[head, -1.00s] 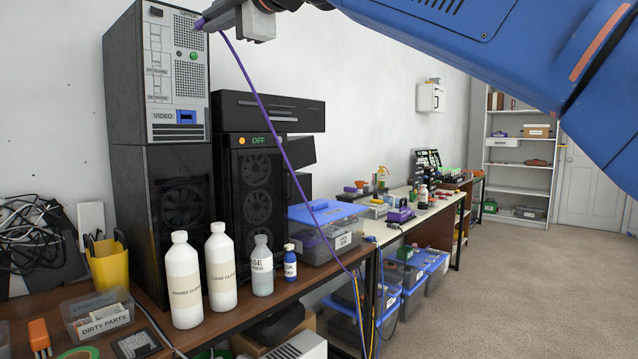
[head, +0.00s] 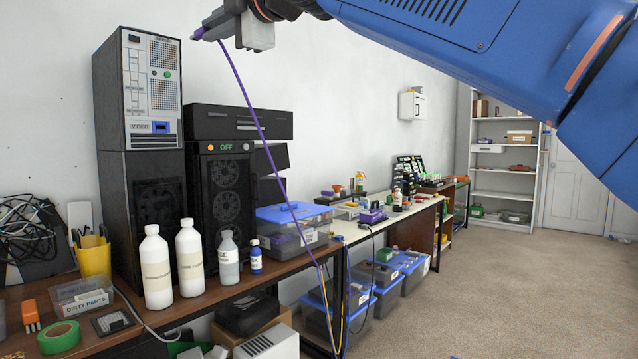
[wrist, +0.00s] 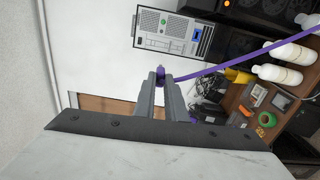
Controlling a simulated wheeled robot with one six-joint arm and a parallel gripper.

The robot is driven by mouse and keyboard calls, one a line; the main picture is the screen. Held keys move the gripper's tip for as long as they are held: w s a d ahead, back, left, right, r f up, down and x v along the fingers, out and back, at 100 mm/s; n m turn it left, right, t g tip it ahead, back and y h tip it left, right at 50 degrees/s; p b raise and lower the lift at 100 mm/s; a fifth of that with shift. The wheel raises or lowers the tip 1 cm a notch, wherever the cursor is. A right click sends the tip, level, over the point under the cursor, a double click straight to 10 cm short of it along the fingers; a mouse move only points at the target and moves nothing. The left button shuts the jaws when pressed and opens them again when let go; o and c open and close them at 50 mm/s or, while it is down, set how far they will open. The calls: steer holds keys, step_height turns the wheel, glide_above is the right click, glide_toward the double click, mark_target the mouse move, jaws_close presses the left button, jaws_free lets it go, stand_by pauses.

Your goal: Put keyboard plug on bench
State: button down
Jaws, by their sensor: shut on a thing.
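My gripper (head: 222,32) is at the top of the head view, shut on the purple keyboard plug (head: 198,34). In the wrist view the plug (wrist: 160,72) sits between the fingertips of my gripper (wrist: 160,80). Its purple cable (head: 250,108) hangs down to the right and runs past the bench edge toward the floor. The plug is in the air, above and to the right of the upper PC case (head: 152,88), apart from it. The brown wooden bench (head: 210,292) lies well below.
White bottles (head: 157,267) and (head: 190,258) stand near the bench's front. A dirty-parts bin (head: 84,297), green tape (head: 59,337) and yellow cup (head: 94,257) are at left. A blue-lidded box (head: 294,214) stands at the bench's right end. Small bare patches show between them.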

steer(key=w+a+f+m+t+h, duration=0.2)
steer(key=w+f+m+t+h, duration=0.1)
steer(key=w+f, duration=2.1)
steer(key=w+d+f+m+t+h, duration=0.15)
steer(key=w+d+f, duration=0.3)
steer(key=f, duration=0.45)
steer(key=w+d+f+m+h, duration=0.1)
steer(key=w+d+f+h, duration=0.15)
steer(key=w+f, duration=0.45)
steer(key=w+d+f+m+t+h, duration=0.1)
steer(key=w+d+f, duration=0.25)
steer(key=f, duration=0.65)
steer(key=d+f+m+h, duration=0.2)
steer(key=d+f+h, duration=0.1)
steer(key=d+f, duration=0.85)
steer(key=d+f+m+h, duration=0.1)
steer(key=d+f+h, duration=0.1)
steer(key=d+f, duration=0.9)
steer(key=s+d+f+m+h, duration=0.25)
steer(key=s+d+f, duration=0.35)
steer(key=d+f, duration=0.35)
steer(key=s+d+f+m+h, duration=0.1)
steer(key=s+d+f+h, duration=0.3)
steer(key=s+d+f, duration=0.5)
step_height(320, 180, down, 15)
steer(key=a+n+y, duration=0.1)
steer(key=n+y, duration=0.2)
steer(key=y, duration=0.2)
steer(key=shift+t+y, duration=0.35)
steer(key=shift+t, duration=0.1)
